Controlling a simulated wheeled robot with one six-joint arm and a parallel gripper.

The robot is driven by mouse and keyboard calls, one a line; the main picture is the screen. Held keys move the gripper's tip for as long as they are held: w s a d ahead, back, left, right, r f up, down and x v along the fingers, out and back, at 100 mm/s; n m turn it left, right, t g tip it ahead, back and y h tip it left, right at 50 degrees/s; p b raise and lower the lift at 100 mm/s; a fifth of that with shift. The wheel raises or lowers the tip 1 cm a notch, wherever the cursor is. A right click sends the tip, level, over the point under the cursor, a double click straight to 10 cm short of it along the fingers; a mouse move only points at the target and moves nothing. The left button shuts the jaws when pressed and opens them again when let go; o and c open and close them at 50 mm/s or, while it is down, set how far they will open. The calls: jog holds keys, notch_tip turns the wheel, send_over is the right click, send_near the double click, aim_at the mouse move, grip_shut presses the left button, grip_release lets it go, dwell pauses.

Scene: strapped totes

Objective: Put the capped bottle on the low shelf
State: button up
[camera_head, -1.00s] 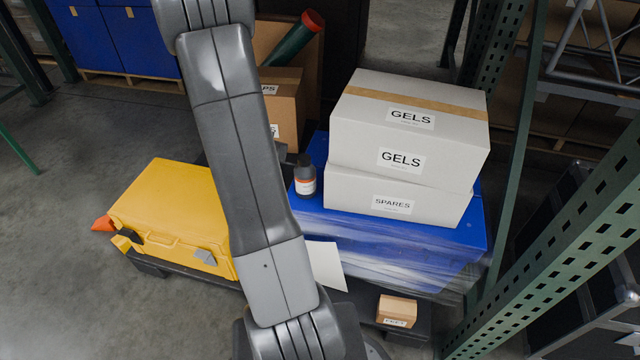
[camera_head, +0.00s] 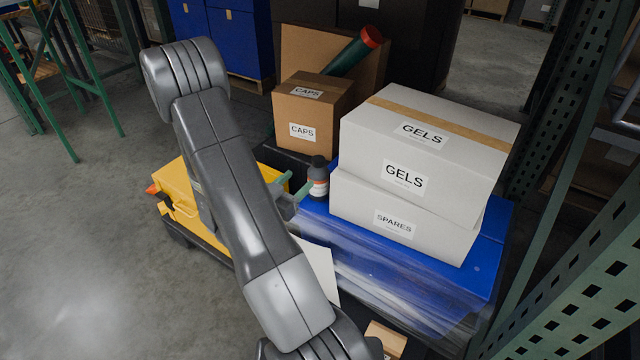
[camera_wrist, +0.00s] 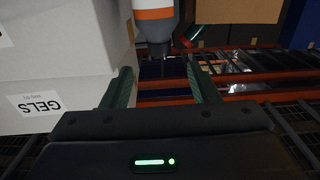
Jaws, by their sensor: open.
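The capped bottle (camera_head: 319,182) is small, with a dark cap, a dark grey body and an orange and white label. It stands upright on the corner of the blue tote (camera_head: 390,275), left of the white boxes. My gripper (camera_head: 296,185) is open, with green fingers pointing at the bottle from its left. In the wrist view, part of the bottle (camera_wrist: 153,17) shows beyond the open, empty fingertips (camera_wrist: 160,70); its far end is cut off by the frame. I cannot tell which surface is the low shelf.
A yellow case (camera_head: 178,185) lies left under my arm. Green rack posts (camera_head: 585,255) stand right. Clear floor is at left.

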aim_at(315, 166)
jog(key=b+x, duration=0.2)
jog(key=x, duration=0.9)
jog(key=shift+s+f, duration=0.1)
jog(key=shift+f, duration=0.05)
grip_shut()
